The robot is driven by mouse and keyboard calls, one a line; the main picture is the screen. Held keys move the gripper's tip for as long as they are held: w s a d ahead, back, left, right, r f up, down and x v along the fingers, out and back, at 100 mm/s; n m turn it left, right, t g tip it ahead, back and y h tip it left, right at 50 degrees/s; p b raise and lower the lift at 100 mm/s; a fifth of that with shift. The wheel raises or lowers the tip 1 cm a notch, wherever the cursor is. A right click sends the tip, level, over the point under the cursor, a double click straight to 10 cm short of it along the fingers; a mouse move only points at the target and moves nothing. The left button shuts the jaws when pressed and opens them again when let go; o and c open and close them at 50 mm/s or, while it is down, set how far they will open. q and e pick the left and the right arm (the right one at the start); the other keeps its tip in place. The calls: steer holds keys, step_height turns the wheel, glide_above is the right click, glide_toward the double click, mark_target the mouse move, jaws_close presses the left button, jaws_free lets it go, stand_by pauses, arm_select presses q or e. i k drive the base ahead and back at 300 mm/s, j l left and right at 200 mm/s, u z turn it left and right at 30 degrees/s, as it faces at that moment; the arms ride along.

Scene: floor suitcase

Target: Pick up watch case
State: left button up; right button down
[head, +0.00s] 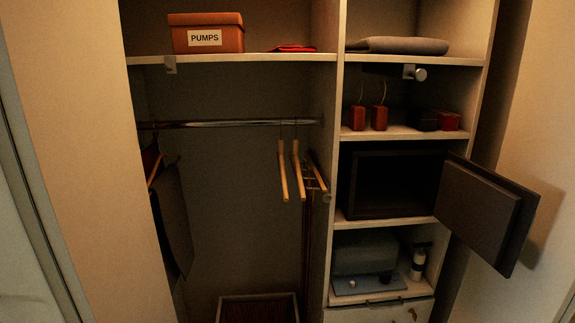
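I cannot tell for sure which thing is the watch case. On the shelf above the safe, at the right, a small dark box (423,121) sits beside a small red box (448,121); either could be it. Both rest on the shelf board (400,132), close together. Two small red-brown blocks with thin loops, a left one (357,118) and a right one (379,118), stand on the same shelf further left. Neither of my grippers shows in the head view.
The safe's thick dark door (487,212) stands open, jutting out to the right below that shelf. An orange box marked PUMPS (206,34) is on the top left shelf. Wooden hangers (298,172) hang from the rail (230,123). A grey folded item (402,46) lies above.

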mark_target(420, 119)
steer(key=i+l+u, duration=0.15)
steer(key=l+u, duration=0.2)
steer(key=l, duration=1.6)
steer(key=k+l+u, duration=0.1)
steer(key=l+u, duration=0.2)
steer(key=l, duration=1.65)
